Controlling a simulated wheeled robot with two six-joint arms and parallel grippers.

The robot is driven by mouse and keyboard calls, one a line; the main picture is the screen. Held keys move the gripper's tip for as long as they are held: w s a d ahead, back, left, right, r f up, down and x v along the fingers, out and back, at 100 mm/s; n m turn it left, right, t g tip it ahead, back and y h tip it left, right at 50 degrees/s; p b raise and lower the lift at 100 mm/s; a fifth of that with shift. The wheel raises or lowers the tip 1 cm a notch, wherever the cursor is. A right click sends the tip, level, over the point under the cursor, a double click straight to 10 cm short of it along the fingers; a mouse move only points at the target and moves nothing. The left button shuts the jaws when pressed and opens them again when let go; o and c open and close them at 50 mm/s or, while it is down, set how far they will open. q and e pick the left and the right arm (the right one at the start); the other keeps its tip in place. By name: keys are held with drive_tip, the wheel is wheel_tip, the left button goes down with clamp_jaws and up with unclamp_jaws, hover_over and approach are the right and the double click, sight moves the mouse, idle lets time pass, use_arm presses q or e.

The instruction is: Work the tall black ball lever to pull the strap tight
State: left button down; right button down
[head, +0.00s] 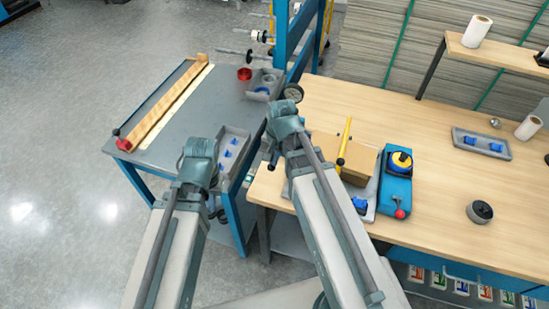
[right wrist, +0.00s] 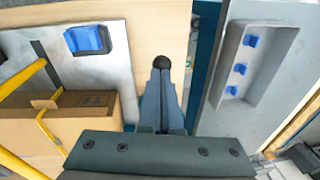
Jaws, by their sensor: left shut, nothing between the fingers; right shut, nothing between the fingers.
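A cardboard box (head: 358,161) sits on a light grey plate (head: 370,212) on the wooden bench, with a yellow bar (head: 346,138) rising by it. A small black ball (head: 340,162) shows at the bar's lower end. The right wrist view shows the box (right wrist: 90,120) and thin yellow strap (right wrist: 50,133). My right gripper (head: 271,155) is shut and points down left of the box. Another black ball (right wrist: 163,62) shows at its fingertips; its stem is hidden, and I cannot tell whether they touch. My left gripper (head: 190,142) is shut and empty, left of the grey tray.
A blue device with a red ball (head: 397,191) stands right of the plate. A grey tray with blue clips (head: 232,136) lies on the left table. A blue post (head: 282,40) rises behind.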

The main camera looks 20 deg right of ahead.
drive_tip(key=shift+s+f, duration=0.15)
drive_tip(key=shift+s, duration=0.1)
idle(0.3)
drive_tip(key=shift+w+r+p, duration=0.25)
drive_tip(key=shift+r+p, duration=0.2)
drive_tip(key=shift+r, duration=0.05)
wheel_tip(320, 180, up, 12)
drive_tip(key=s+p, duration=0.2)
drive_tip(key=p, duration=1)
drive_tip(key=shift+d, duration=0.4)
